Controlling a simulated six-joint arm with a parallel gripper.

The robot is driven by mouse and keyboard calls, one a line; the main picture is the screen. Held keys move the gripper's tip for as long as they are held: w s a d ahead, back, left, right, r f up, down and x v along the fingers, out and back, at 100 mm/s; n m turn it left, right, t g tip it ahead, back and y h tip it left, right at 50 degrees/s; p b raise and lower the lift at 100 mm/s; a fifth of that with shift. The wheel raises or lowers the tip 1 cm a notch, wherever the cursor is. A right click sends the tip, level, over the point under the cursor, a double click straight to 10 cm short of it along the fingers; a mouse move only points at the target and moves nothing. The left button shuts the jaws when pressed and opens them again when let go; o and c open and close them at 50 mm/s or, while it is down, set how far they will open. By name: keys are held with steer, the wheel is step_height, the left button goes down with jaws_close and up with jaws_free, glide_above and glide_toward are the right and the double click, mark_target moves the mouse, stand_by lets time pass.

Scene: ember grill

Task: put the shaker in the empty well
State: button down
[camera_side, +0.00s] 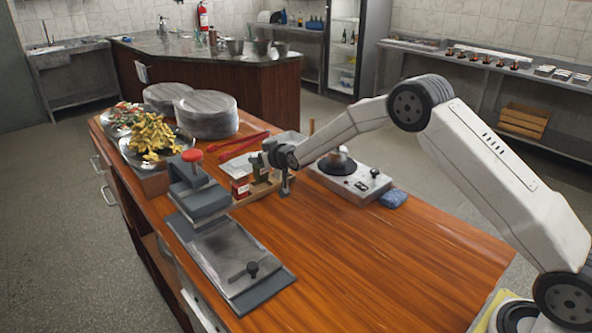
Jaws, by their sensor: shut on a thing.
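My gripper (286,176) points down at the right end of a small wooden rack (263,189) on the counter. It is shut on a small grey thing, which looks like the shaker (286,188); the fingers hide most of it. I cannot tell whether the shaker is in the rack's end well, above it or beside it. A red and white container (241,188) stands at the rack's left end. A dark green container (260,172) stands between it and my gripper. The inside of the wells is too small to make out.
A grey press (203,201) with a red knob and a flat plate stands left of the rack. A burner (350,180) with a pan and a blue cloth (392,198) are to the right. Red tongs (243,145) lie behind. The counter's front right is clear.

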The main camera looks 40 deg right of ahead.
steer(key=shift+f, duration=1.1)
jaws_free()
steer(key=shift+f, duration=0.1)
steer(key=shift+s, duration=0.15)
steer(key=v, duration=0.7)
steer(key=shift+s+r, duration=0.2)
steer(key=shift+r, duration=0.05)
steer(key=shift+s, duration=0.1)
